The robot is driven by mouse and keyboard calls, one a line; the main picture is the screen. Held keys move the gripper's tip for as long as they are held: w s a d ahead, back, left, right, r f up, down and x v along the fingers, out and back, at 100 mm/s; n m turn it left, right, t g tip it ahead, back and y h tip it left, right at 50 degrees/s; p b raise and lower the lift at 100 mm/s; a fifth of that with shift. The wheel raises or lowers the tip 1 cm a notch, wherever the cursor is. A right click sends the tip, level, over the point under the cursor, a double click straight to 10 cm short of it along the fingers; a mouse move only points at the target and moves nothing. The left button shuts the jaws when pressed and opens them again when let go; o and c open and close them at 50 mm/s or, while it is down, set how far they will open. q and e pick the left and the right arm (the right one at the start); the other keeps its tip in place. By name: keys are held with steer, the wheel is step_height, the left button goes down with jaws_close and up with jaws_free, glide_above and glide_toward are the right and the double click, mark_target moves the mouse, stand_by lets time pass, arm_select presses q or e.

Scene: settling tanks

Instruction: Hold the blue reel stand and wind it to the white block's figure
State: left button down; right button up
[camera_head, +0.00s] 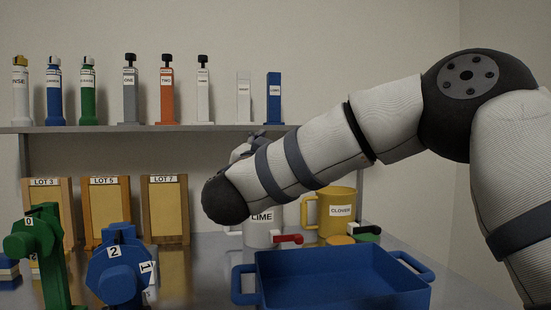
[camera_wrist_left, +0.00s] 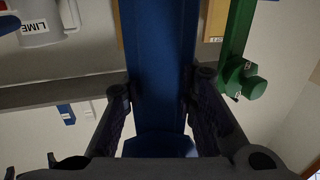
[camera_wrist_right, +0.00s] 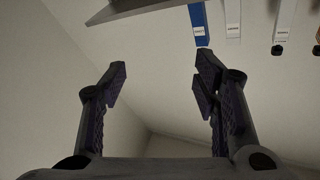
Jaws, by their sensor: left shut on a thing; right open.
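The blue reel stand (camera_head: 122,268) stands at the front left in the head view, with figures 2 and 1 on its drum. In the left wrist view its blue post (camera_wrist_left: 160,50) runs between the fingers of my left gripper (camera_wrist_left: 162,88), which is shut on it. My left gripper does not show in the head view. My right gripper (camera_wrist_right: 162,68) is open and empty, raised near the shelf and mostly hidden by my right forearm in the head view. A slim white block (camera_head: 244,99) stands on the shelf; its label is too small to read.
A green reel stand (camera_head: 46,250) showing 0 is left of the blue one. A blue tray (camera_head: 340,282) lies at front right. A LIME mug (camera_head: 262,232) and a yellow CLOVER mug (camera_head: 338,212) stand behind it. The shelf (camera_head: 110,129) holds several bottles and blocks.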

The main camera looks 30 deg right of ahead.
stand_by(0.4)
steer(key=n+g+y, duration=0.6)
steer(key=n+y, duration=0.7)
glide_toward(116, 282)
steer(key=x, duration=1)
steer(key=c, duration=1.1)
